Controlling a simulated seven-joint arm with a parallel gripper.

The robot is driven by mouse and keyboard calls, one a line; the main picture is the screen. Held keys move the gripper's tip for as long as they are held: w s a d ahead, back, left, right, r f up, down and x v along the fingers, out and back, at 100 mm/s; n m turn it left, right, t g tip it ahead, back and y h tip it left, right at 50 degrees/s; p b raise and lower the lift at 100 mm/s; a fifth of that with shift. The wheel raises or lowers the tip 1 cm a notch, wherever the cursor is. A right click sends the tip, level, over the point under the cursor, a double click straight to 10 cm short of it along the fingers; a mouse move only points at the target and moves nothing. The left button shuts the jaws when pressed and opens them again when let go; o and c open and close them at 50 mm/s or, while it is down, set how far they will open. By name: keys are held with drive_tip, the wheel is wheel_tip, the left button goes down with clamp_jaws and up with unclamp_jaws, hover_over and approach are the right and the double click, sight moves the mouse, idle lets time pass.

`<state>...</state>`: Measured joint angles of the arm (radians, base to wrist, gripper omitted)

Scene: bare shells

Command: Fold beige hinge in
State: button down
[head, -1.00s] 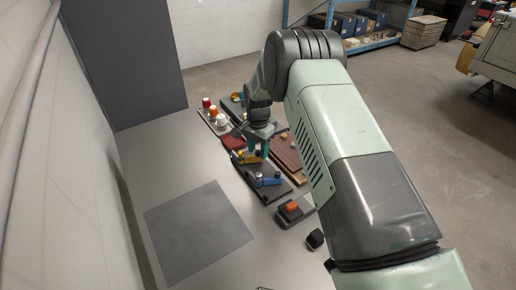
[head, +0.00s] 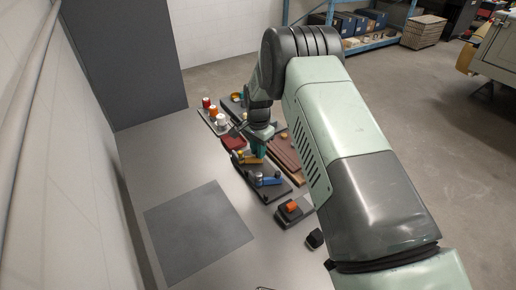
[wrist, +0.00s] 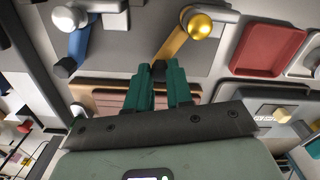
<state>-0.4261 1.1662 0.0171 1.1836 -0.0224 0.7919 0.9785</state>
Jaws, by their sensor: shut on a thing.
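The beige hinge shows as an ochre-yellow arm (wrist: 176,50) with a shiny gold ball at one end and a dark knob (wrist: 159,69) at the other. It lies on a dark grey plate (wrist: 125,60), and it also shows in the head view (head: 251,159). My gripper (wrist: 159,82) has its teal fingers shut on the dark knob. In the head view my gripper (head: 259,152) reaches down over the plate, and its fingers partly hide the knob. A blue arm (wrist: 78,45) with a silver ball and its own dark knob lies apart on the same plate.
A dark red tray (wrist: 268,50) is beside the plate. Brown ribbed boards (head: 284,152) lie right of my gripper. A block with an orange top (head: 292,207) stands nearer. Red, orange and white pieces (head: 213,113) stand farther back. A bare grey mat (head: 198,233) lies at the left.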

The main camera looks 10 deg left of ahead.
drive_tip(key=s+m, duration=0.1)
drive_tip(key=m, duration=0.1)
drive_tip(key=s+m, duration=0.1)
drive_tip(key=shift+m, duration=0.4)
drive_tip(key=shift+s+a+m, duration=0.1)
drive_tip(key=shift+s+m, duration=0.25)
drive_tip(key=shift+m, duration=0.4)
drive_tip(key=shift+s+m, duration=0.35)
drive_tip(key=shift+m, duration=0.4)
drive_tip(key=shift+s, duration=0.1)
drive_tip(key=c, duration=1)
unclamp_jaws()
wheel_tip(320, 180, up, 11)
drive_tip(key=shift+f, duration=0.1)
